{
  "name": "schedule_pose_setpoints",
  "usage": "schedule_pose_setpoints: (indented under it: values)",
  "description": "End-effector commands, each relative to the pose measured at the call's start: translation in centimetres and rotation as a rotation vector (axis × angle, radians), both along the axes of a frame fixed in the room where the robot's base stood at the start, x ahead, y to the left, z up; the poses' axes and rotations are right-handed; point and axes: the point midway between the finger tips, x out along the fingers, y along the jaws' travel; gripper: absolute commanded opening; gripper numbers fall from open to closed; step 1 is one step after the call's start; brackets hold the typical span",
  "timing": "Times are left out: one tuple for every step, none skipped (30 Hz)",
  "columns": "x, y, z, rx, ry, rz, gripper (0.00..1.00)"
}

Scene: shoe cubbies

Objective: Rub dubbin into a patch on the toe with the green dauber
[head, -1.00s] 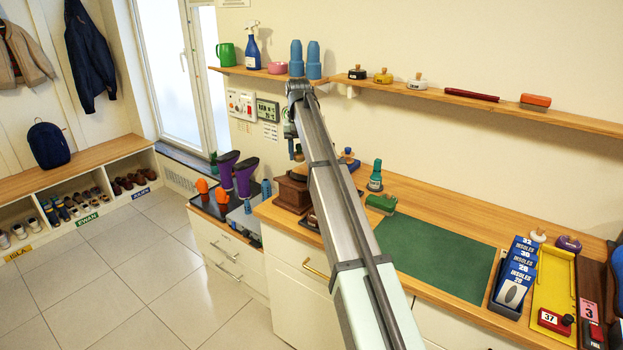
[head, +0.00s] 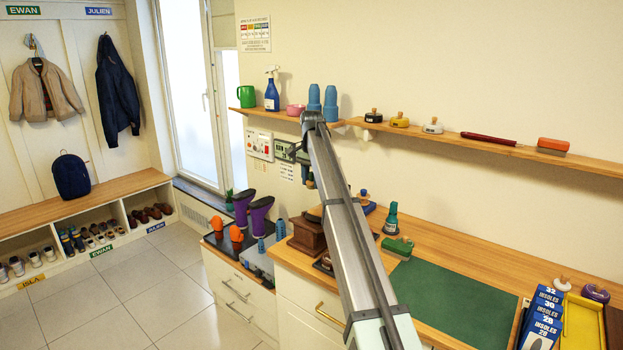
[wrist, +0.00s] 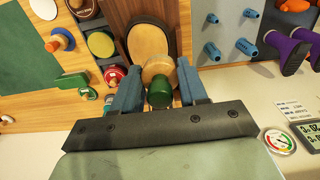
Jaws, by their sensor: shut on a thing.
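My gripper (wrist: 158,82) is shut on the green dauber, with one blue finger on each side. In the wrist view the dauber shows a green knob (wrist: 160,97) nearest the camera and a round wooden part (wrist: 158,69) between the fingers. Beyond it is a brown wooden box (wrist: 172,12) with a dark-rimmed tan oval pad (wrist: 148,45). I cannot tell whether the dauber touches anything. In the head view my arm hides most of the gripper. The box (head: 306,236) stands partly behind my arm there. I cannot make out a shoe toe.
A red tin (wrist: 72,81) and a yellow-topped tin (wrist: 101,43) sit close beside the box. A green mat (head: 452,302) lies clear on the bench. Purple boot shapes (head: 259,213) stand on the left cabinet. A wall shelf (head: 470,147) carries tins and brushes.

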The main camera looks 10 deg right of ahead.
Motion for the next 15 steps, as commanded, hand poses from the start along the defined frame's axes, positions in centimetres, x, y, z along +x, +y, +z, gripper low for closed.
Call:
schedule_pose_setpoints:
  values:
    - [-0.1, 0.0, -0.4, 0.0, 0.0, 0.001, 0.18]
    - [-0.1, 0.0, -0.7, 0.0, 0.0, 0.001, 0.18]
    - [-0.1, 0.0, -1.0, 0.0, 0.0, 0.001, 0.18]
    - [-0.1, 0.0, -1.3, -0.001, 0.001, 0.001, 0.18]
    - [-0.1, 0.0, -1.5, -0.001, 0.001, 0.001, 0.18]
    - [-0.1, 0.0, -1.9, 0.0, 0.001, 0.001, 0.18]
    - [-0.1, 0.0, -2.1, 0.0, 0.001, 0.002, 0.18]
    - [-0.1, 0.0, -2.4, 0.0, 0.001, 0.002, 0.18]
    - [-0.1, 0.0, -2.8, 0.0, 0.001, 0.002, 0.18]
    - [-0.1, 0.0, -3.1, 0.0, 0.001, 0.002, 0.18]
    - [-0.1, 0.0, -3.4, -0.001, 0.001, 0.002, 0.18]
    - [-0.1, 0.0, -3.7, 0.0, 0.0, 0.002, 0.18]
    - [-0.1, 0.0, -4.0, 0.0, 0.0, 0.002, 0.18]
    - [-0.1, 0.0, -4.3, 0.0, 0.0, 0.002, 0.18]
    - [-0.1, 0.0, -4.6, 0.0, 0.0, 0.002, 0.18]
